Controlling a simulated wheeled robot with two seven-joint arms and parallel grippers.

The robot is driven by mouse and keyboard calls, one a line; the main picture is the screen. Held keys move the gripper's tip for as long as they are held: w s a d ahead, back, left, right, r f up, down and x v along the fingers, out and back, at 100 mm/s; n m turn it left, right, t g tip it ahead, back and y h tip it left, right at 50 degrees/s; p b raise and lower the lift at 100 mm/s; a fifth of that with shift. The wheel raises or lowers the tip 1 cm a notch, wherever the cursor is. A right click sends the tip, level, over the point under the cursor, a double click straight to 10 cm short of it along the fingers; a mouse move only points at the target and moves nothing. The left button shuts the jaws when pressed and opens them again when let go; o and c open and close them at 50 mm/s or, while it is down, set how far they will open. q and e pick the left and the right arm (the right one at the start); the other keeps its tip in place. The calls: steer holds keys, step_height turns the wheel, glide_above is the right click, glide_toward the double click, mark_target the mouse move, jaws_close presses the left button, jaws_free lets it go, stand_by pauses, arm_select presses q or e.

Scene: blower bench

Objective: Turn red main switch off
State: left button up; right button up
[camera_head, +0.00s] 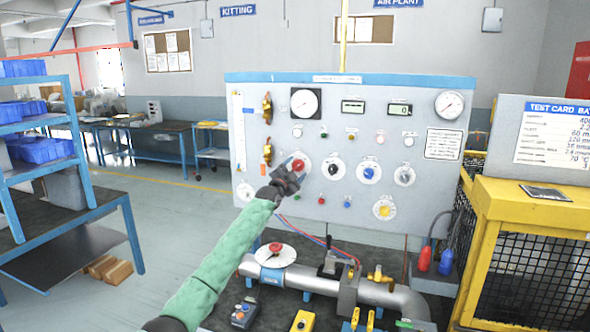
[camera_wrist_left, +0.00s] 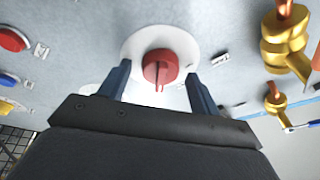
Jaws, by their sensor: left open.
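The red main switch (camera_head: 298,166) is a round red knob on a white disc, on the left part of the grey control panel (camera_head: 270,115). In the left wrist view the red knob (camera_wrist_left: 160,66) sits at the middle, with a dark slot line on it. My left gripper (camera_head: 290,178) is just in front of the knob, at its lower left in the head view. Its two blue-grey fingers (camera_wrist_left: 160,82) are apart, one on each side of the knob, with gaps and no visible contact. My right gripper is not in view.
Black, blue and yellow knobs (camera_head: 383,209) and small buttons share the panel. Brass valves (camera_head: 267,152) stand left of the switch. A yellow mesh cage (camera_head: 535,215) stands right.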

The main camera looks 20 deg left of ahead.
arm_select(q)
steer(key=c, duration=1)
